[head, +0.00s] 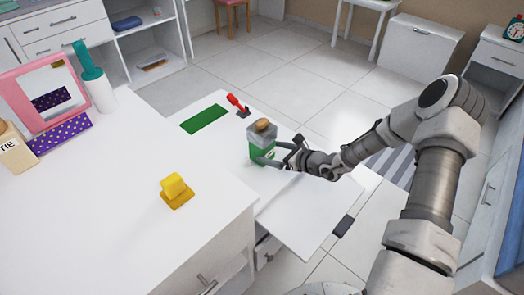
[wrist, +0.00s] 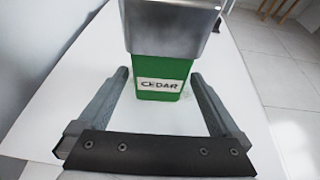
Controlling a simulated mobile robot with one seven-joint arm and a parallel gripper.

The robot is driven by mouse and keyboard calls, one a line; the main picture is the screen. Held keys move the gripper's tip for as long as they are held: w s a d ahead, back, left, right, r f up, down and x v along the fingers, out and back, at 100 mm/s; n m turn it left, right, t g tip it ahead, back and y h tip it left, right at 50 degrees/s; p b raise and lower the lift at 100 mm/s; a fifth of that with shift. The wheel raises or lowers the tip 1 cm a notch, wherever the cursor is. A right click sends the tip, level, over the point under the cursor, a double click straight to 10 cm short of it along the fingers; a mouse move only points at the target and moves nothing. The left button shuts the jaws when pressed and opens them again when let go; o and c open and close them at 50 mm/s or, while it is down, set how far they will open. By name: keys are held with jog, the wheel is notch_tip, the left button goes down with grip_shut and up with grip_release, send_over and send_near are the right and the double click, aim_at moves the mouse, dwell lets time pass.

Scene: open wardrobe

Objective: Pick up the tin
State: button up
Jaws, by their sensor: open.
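The tin (head: 262,146) is a green box with a grey metal upper part and a brown knob on top. It stands upright on a white surface (head: 300,215). In the wrist view the tin (wrist: 161,80) shows a label reading "CEDAR". My gripper (head: 268,162) reaches it from the right, low on its side. In the wrist view my gripper (wrist: 160,82) is open, with one finger at each side of the green part and gaps visible at both sides. The tin's top is cut off in the wrist view.
A green mat (head: 204,119) and a red-handled tool (head: 237,105) lie behind the tin. A dark flat item (head: 343,226) is at the surface's right edge. A higher white top at left holds a yellow object (head: 176,191), a pink-framed mirror (head: 42,94) and a bottle (head: 15,148).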

aim_at(270, 152)
jog(key=b+x, duration=0.2)
jog(key=x, duration=0.2)
jog(key=shift+a+f, duration=0.1)
jog(key=shift+f, duration=0.15)
jog(key=shift+w+a, duration=0.25)
jog(key=shift+w, duration=0.1)
jog(key=c, duration=1.1)
jog(key=shift+c, duration=0.4)
jog(key=shift+r, duration=0.1)
